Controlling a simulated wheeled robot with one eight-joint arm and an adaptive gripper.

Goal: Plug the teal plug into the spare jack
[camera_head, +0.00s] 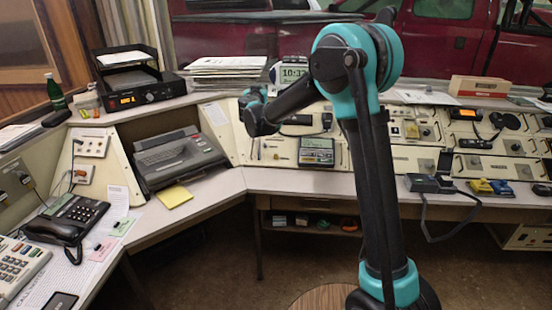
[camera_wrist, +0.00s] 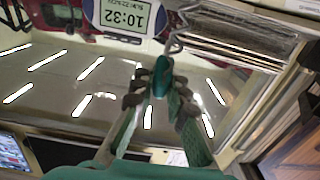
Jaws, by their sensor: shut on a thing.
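The teal plug (camera_wrist: 163,77) is pinched between the fingertips of my gripper (camera_wrist: 160,90) in the wrist view. A grey cord (camera_wrist: 175,45) shows just beyond the plug; I cannot tell for sure where it joins. In the head view my gripper (camera_head: 252,112) is in front of the cream console panels at the back, left of the display unit, and partly hidden by my own arm. The plug cannot be made out there. I cannot identify the spare jack in either view. A cream jack panel (camera_head: 90,146) with small sockets stands on the left.
A digital clock reading 10:32 (camera_head: 292,73) stands behind my arm, and it shows upside down in the wrist view (camera_wrist: 125,18). A grey machine (camera_head: 178,157), a black telephone (camera_head: 66,216) and a paper stack (camera_head: 228,70) surround the left desk. The desk front (camera_head: 300,182) is fairly clear.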

